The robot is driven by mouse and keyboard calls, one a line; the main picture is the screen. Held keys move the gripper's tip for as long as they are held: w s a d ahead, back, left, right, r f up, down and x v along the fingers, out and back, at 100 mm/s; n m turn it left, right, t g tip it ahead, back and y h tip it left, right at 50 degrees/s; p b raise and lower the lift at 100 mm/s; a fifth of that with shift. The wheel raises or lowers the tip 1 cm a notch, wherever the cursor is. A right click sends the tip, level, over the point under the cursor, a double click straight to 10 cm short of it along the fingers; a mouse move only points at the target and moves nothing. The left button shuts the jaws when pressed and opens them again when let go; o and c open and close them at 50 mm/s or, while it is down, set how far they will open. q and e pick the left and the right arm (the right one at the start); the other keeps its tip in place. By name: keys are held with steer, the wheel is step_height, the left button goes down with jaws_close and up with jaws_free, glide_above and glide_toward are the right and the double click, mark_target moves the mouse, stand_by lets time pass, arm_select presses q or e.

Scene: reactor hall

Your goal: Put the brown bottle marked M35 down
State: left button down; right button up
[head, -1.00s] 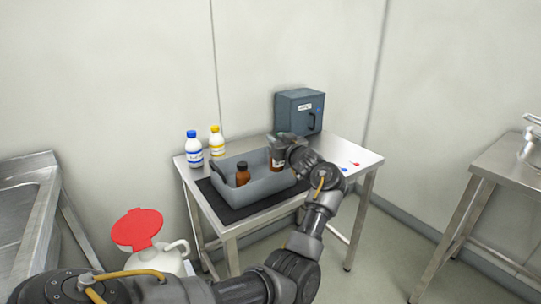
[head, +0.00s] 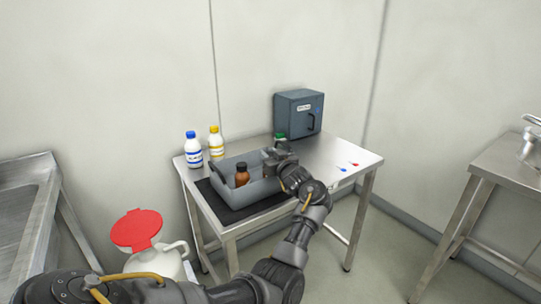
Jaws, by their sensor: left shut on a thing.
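My left gripper (head: 276,158) is shut at the right end of a grey tray (head: 262,190) on the steel table. The brown bottle it holds is almost wholly hidden behind the gripper, and no M35 mark can be read. I cannot tell whether that bottle touches the tray floor. Another brown bottle (head: 242,175) with a dark cap stands upright in the left part of the tray. My right gripper is not in view.
A blue-capped white bottle (head: 193,153) and a yellow-capped bottle (head: 215,145) stand behind the tray. A green cap (head: 280,137) shows behind my gripper. A grey-blue box (head: 298,112) stands at the back. The table's right part (head: 335,155) is mostly free.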

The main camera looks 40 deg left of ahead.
arm_select(q)
steer(key=shift+f, duration=0.1)
steer(key=c, duration=1.5)
jaws_free()
steer(key=shift+f, duration=0.15)
steer(key=o, duration=0.4)
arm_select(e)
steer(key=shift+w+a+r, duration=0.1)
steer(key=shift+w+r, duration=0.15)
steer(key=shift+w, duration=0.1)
arm_select(q)
steer(key=shift+o, duration=0.2)
steer(key=shift+r, duration=0.35)
steer(key=v, duration=1.2)
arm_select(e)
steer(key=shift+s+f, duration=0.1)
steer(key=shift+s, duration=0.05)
